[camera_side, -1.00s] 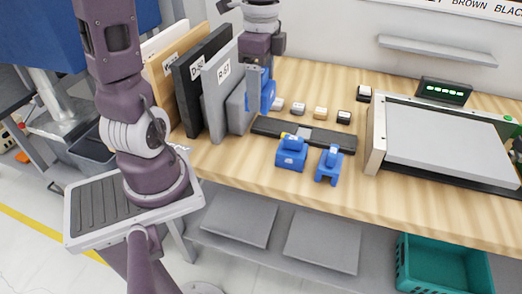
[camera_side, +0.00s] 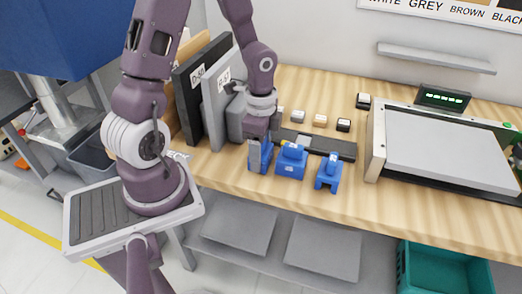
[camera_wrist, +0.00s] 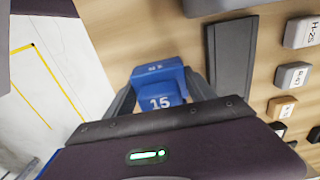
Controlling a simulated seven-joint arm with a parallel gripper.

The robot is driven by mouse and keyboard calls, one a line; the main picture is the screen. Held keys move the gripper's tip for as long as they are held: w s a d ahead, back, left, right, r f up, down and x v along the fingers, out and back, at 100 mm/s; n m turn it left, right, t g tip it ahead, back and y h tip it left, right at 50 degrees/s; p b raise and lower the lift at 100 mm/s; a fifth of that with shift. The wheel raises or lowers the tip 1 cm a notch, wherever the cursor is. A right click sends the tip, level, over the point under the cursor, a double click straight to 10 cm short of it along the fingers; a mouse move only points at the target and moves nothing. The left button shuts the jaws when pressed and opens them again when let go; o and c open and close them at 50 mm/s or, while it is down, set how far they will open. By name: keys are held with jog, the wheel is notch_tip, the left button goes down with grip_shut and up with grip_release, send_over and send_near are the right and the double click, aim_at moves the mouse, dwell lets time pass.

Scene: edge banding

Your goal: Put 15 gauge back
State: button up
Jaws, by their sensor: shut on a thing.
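My gripper (camera_side: 260,150) is shut on a blue gauge (camera_side: 261,163). In the wrist view the gauge (camera_wrist: 160,88) shows the number 15 and sits between both fingers. It is at or just above the wooden table near its front edge; I cannot tell if it touches. Two other blue gauges, one in the middle (camera_side: 291,162) and one at the right (camera_side: 328,174), stand on the table to its right. The held gauge is close beside the middle one, roughly in line with them.
A dark strip (camera_side: 335,146) lies behind the gauges; it also shows in the wrist view (camera_wrist: 231,60). Several small labelled blocks (camera_side: 320,120) stand behind it. Upright panels (camera_side: 218,90) stand at the left. A framed grey plate (camera_side: 440,145) is at the right.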

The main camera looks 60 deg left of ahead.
jog(key=o, duration=1.5)
jog(key=shift+f, duration=0.1)
notch_tip(320, 180, up, 12)
jog(key=shift+r, duration=0.25)
jog(key=s+d+r+n+t, duration=0.2)
jog(key=s+d+r+n, duration=0.1)
jog(key=s+d+r+n+t, duration=0.1)
jog(key=s+d+r+n, duration=0.2)
jog(key=s, duration=0.1)
jog(key=s+d+r+n+t, duration=0.2)
jog(key=s+d+r+n, duration=0.1)
jog(key=shift+s+d+r+t, duration=0.1)
jog(key=shift+s+d+t, duration=0.1)
jog(key=shift+s+t, duration=0.15)
